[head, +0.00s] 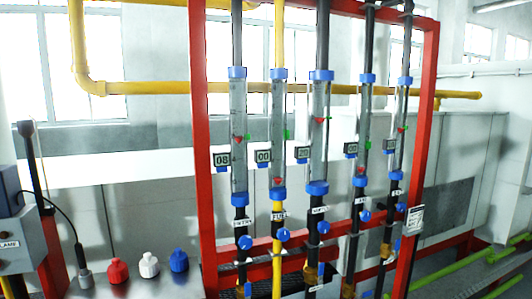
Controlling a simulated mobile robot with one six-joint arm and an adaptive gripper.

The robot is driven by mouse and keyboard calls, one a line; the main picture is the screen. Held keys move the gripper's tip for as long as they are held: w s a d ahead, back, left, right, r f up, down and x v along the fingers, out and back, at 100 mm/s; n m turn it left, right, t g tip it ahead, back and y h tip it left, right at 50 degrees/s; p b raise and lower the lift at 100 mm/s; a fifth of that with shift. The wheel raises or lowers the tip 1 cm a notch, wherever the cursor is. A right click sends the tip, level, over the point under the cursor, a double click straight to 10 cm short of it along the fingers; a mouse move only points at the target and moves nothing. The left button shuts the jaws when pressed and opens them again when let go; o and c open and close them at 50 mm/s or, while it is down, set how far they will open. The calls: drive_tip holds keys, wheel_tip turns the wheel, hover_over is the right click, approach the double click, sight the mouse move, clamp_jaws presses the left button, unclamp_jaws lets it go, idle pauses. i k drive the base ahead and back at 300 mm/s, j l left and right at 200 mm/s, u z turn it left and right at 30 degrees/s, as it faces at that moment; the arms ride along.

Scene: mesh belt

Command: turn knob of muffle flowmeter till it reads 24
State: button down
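Several glass-tube flowmeters with blue end caps stand in a row on a red frame. Each has a small digital display and a blue knob below. The left tube (239,135) reads about 08, the second (278,130) reads 00. The third, wider tube (319,135) has a display (302,153) that looks like 20, and a blue knob (323,227) below it. The two right displays are too small to read surely. The labels under the tubes are too blurred to tell which is the muffle one. My gripper is not in view.
The red frame's left post (199,140) and right post (424,120) flank the tubes. Red, white (149,264) and blue bottles stand on a surface at lower left, beside a grey control box (15,240). A yellow pipe (150,86) runs behind. Green rails lie at lower right.

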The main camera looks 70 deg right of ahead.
sight(324, 227)
drive_tip(key=z, duration=2.75)
